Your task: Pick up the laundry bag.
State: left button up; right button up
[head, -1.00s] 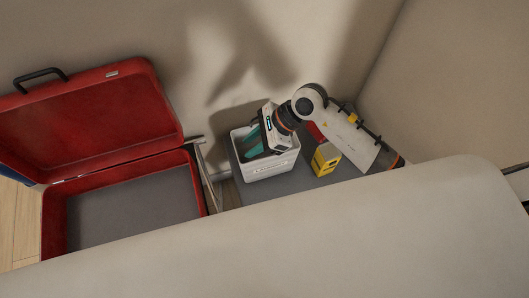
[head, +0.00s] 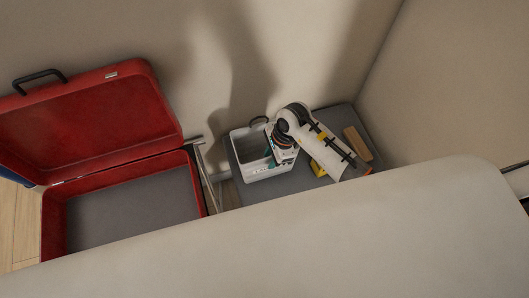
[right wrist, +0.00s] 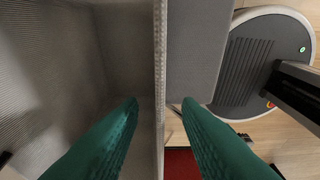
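The laundry bag (head: 248,173) is a pale, open-topped, box-shaped container with lettering on its front wall. It stands upright on the grey surface, and a dark loop handle (head: 259,120) shows at its back edge. My right gripper (head: 270,160) is at the bag's right side and hides part of it. In the right wrist view its two teal fingers (right wrist: 160,108) are open. The bag's wall (right wrist: 160,60) runs between them, with the bag's inside at left. I see no grip on the wall. My left gripper is not in view.
A yellow item (head: 317,168) and a wooden block (head: 357,143) lie right of the bag. An open red suitcase (head: 90,120) is at left. Walls rise close behind.

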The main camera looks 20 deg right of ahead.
jog(key=shift+x, duration=1.35)
grip_shut()
